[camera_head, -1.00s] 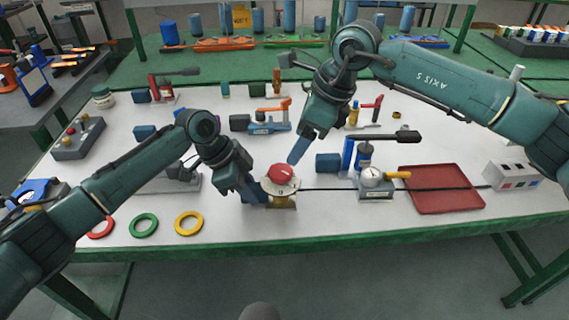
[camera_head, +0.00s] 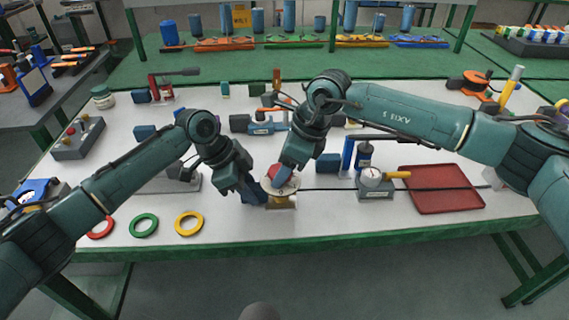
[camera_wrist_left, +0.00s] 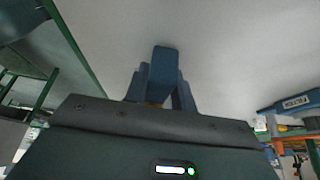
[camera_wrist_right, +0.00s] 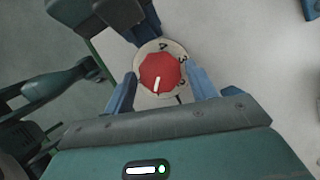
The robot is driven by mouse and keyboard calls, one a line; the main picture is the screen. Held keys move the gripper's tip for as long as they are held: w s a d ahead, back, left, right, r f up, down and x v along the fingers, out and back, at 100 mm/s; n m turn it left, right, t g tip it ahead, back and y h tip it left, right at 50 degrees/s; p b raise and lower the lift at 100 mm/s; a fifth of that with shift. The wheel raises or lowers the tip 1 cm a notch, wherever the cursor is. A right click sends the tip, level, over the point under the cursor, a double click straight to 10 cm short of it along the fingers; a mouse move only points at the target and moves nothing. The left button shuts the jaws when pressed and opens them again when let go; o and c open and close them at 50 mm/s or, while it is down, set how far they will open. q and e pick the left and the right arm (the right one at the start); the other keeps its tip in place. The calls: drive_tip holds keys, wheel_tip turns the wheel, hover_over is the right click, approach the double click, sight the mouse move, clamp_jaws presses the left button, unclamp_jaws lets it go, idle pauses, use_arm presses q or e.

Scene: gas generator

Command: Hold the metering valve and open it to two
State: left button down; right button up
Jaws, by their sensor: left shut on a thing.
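The metering valve has a red knob (camera_wrist_right: 160,74) with a white pointer line on a pale numbered dial (camera_wrist_right: 163,46), and a brass base (camera_head: 282,202). The numbers 4, 3 and 2 show on the dial; the pointer line lies towards the lower rim. My left gripper (camera_head: 257,193) is shut on the valve body from the left, below the dial. In the left wrist view, its fingers (camera_wrist_left: 162,80) hide most of the body. My right gripper (camera_wrist_right: 161,88) is open above the valve, one finger on each side of the knob. Whether the fingers touch it, I cannot tell.
Yellow (camera_head: 189,223), green (camera_head: 144,225) and red rings lie at the front left. A blue clamp tool (camera_head: 262,125) lies behind.

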drive_tip(key=c, duration=0.7)
drive_tip(key=n+g, duration=0.1)
drive_tip(key=n, duration=0.2)
drive_tip(key=shift+w+n, duration=0.15)
drive_tip(key=shift+n, duration=0.15)
drive_tip(key=n+g, duration=0.1)
drive_tip(key=n, duration=0.2)
drive_tip(key=shift+w+n+g, duration=0.1)
drive_tip(key=shift+n+g, duration=0.2)
drive_tip(key=n, duration=0.1)
drive_tip(key=n+g, duration=0.1)
drive_tip(key=n, duration=0.1)
drive_tip(key=shift+w+a+n+h, duration=0.1)
drive_tip(key=shift+w+n+h, duration=0.05)
drive_tip(key=shift+n+h, duration=0.15)
drive_tip(key=shift+a+n+g+h, duration=0.1)
drive_tip(key=shift+n+g+h, duration=0.4)
drive_tip(key=shift+n, duration=1.1)
